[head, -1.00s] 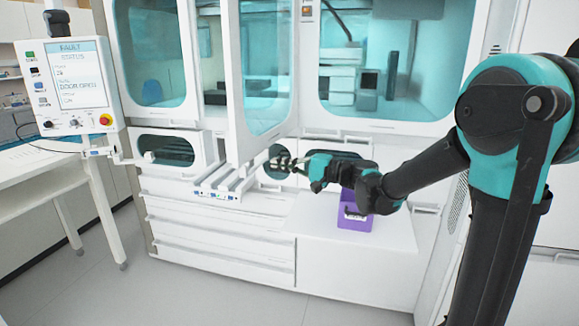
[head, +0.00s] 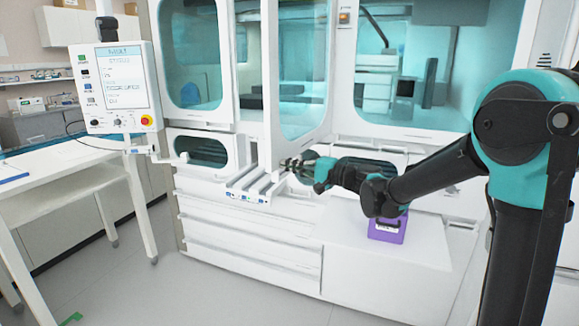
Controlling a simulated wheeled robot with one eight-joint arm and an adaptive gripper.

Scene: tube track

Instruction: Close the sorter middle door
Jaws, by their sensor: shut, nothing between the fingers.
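The sorter (head: 250,215) is a large white cabinet with teal-tinted windows. Its middle door (head: 303,70) stands open in the head view, swung out toward me, with its white edge nearest to me. My gripper (head: 284,164) is shut and empty, close to the lower part of the open door, above the front ledge. I cannot tell whether its fingertips touch the door. The screen on the control panel (head: 122,78) is too blurred to read surely.
A white rail tray (head: 250,187) sticks out below the door. A purple box (head: 387,229) sits on the low white shelf (head: 350,262) under my arm. A white table (head: 60,180) stands at the left. Grey floor (head: 140,285) is clear in front.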

